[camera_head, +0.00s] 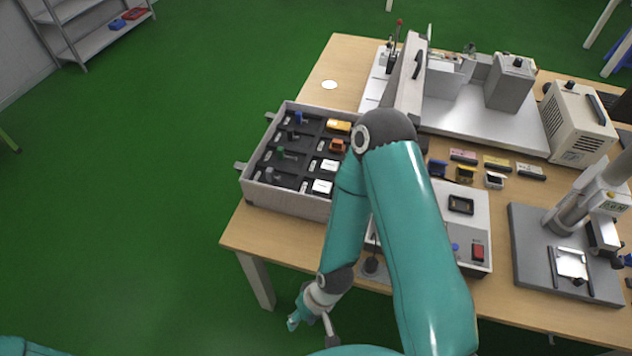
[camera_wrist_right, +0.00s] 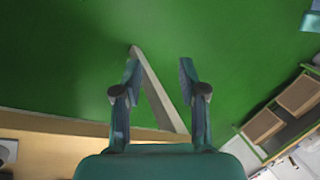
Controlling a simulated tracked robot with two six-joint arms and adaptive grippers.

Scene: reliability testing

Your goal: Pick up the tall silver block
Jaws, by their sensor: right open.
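I cannot single out the tall silver block for sure. The grey crate (camera_head: 290,202) on the table has a black insert with several small parts. Two pale, whitish blocks, one (camera_head: 329,166) behind the other (camera_head: 322,187), sit in its right column, and their height is hard to judge. My right gripper (camera_head: 306,318) hangs low at the table's front, beyond its edge and apart from the crate. In the right wrist view it (camera_wrist_right: 160,72) is open and empty, with green floor and a table leg (camera_wrist_right: 157,88) behind the fingers. My left gripper is out of view.
The wooden table (camera_head: 330,60) is crowded on the right by a grey control box (camera_head: 480,220), a beige machine (camera_head: 578,125) and a stand on a dark base (camera_head: 530,240). My right arm covers the middle. Open green floor (camera_head: 120,200) lies to the left.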

